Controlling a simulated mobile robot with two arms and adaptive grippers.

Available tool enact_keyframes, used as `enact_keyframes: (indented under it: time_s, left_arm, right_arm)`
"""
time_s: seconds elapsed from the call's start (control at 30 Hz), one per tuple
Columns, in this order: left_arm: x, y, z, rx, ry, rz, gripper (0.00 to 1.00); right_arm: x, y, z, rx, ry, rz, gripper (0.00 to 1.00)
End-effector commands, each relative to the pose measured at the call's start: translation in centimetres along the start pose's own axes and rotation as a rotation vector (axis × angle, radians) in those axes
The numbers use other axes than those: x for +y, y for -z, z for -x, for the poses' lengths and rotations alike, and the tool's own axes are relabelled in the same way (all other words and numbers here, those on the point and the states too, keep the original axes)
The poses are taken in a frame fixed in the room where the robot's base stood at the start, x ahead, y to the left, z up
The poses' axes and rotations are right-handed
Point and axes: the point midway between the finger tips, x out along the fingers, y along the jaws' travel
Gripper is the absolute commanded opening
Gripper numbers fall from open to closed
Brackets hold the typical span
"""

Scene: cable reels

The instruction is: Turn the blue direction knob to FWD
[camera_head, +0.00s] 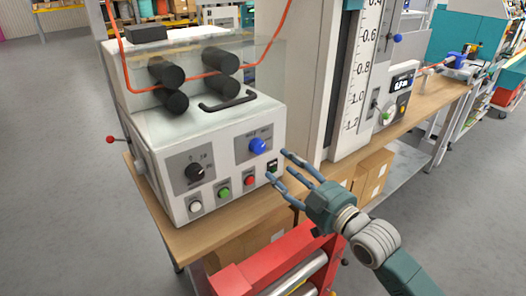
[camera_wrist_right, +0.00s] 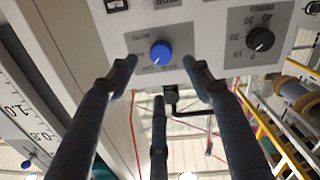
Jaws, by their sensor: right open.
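The blue direction knob (camera_head: 258,146) sits on a grey plate at the upper right of the machine's white front panel. It also shows in the right wrist view (camera_wrist_right: 161,53), where the panel appears upside down. The lettering around it is too small to read surely, so I cannot tell which way it is set. My right gripper (camera_head: 281,166) is open and empty, just in front of the panel, to the right of and slightly below the knob. In the right wrist view its fingers (camera_wrist_right: 160,78) are spread on either side of the knob, apart from it. My left gripper is not in view.
A black dial (camera_head: 194,172) is left of the knob. White, green (camera_head: 224,192) and red (camera_head: 250,181) buttons line the panel below. Black rollers (camera_head: 173,103) guide an orange cable above. A red frame (camera_head: 275,262) stands below the table. A scale column (camera_head: 350,85) rises right.

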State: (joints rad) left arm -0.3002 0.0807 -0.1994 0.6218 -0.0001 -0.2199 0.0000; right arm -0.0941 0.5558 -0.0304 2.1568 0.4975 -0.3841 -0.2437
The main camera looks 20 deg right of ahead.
Motion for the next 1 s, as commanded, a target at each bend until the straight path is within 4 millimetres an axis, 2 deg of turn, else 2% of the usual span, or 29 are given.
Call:
enact_keyframes:
  time_s: [0.3, 0.5, 0.67, 0.93, 0.97, 1.0]
  left_arm:
    - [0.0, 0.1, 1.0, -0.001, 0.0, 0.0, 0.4]
    - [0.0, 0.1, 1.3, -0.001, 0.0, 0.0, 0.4]
    - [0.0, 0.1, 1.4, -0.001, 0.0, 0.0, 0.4]
    - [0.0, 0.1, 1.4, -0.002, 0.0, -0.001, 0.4]
    - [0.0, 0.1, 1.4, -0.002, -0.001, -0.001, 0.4]
    - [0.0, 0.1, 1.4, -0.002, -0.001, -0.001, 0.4]
  right_arm:
    - [0.0, 0.2, -5.8, 0.001, -0.001, -0.004, 0.5]
    - [0.0, 0.0, -8.8, -0.002, 0.0, -0.002, 0.5]
    - [-0.1, 0.0, -9.8, -0.003, 0.002, -0.002, 0.5]
    - [-0.2, -0.1, -9.9, -0.003, 0.002, -0.001, 0.5]
    - [-0.2, -0.1, -9.9, -0.003, 0.002, -0.001, 0.48]
    - [-0.2, -0.1, -9.9, -0.003, 0.002, -0.001, 0.4]
